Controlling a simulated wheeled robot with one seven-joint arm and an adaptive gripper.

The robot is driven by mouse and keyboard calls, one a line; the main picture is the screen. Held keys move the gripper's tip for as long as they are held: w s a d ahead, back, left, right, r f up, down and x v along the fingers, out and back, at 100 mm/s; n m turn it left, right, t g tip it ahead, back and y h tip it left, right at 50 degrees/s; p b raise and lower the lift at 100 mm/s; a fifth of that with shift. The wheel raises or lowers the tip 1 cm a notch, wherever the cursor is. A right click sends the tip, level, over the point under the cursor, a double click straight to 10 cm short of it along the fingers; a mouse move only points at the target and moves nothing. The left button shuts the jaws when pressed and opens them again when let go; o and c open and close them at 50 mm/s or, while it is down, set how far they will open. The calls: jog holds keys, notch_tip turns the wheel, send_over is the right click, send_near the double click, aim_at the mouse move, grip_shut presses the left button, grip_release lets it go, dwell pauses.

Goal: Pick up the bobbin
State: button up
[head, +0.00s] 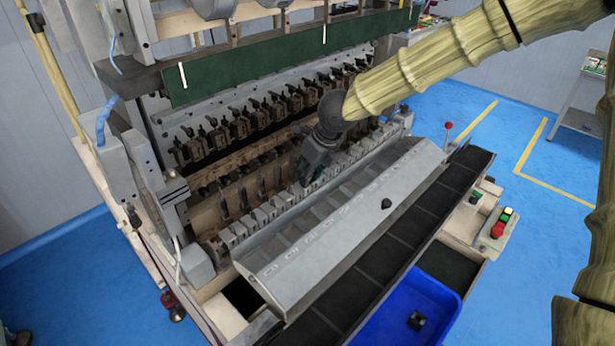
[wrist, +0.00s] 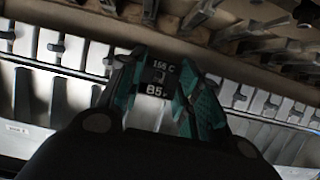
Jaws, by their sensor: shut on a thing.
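My gripper (head: 313,165) reaches into the coil winder, over the row of grey blocks (head: 258,217) along its front. In the wrist view its two teal-padded fingers (wrist: 160,84) are shut on a small dark bobbin (wrist: 158,74) with white marks that look like "156 C" and "B5". The bobbin sits between the fingertips, close to the row of light metal blocks (wrist: 85,54). I cannot tell whether it still touches the machine. In the head view the bobbin is hidden by my gripper.
A sloped grey cover (head: 345,215) lies in front, with a small black piece (head: 386,204) on it. A blue bin (head: 440,297) holding a dark part (head: 416,320) stands at the front. Dark clamps (head: 240,125) line the back. A green panel (head: 270,62) hangs above.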

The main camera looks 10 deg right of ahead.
jog(key=shift+w+f, duration=0.1)
jog(key=shift+w, duration=0.05)
jog(key=shift+r, duration=0.7)
jog(key=shift+r+b, duration=0.6)
jog(key=shift+r, duration=0.35)
jog(key=s+b, duration=0.1)
jog(key=s, duration=0.4)
jog(key=s+r+b, duration=0.1)
jog(key=s, duration=0.4)
jog(key=s+a+r+b, duration=0.1)
jog(key=s+b, duration=0.1)
jog(key=s, duration=0.4)
jog(key=shift+s, duration=0.1)
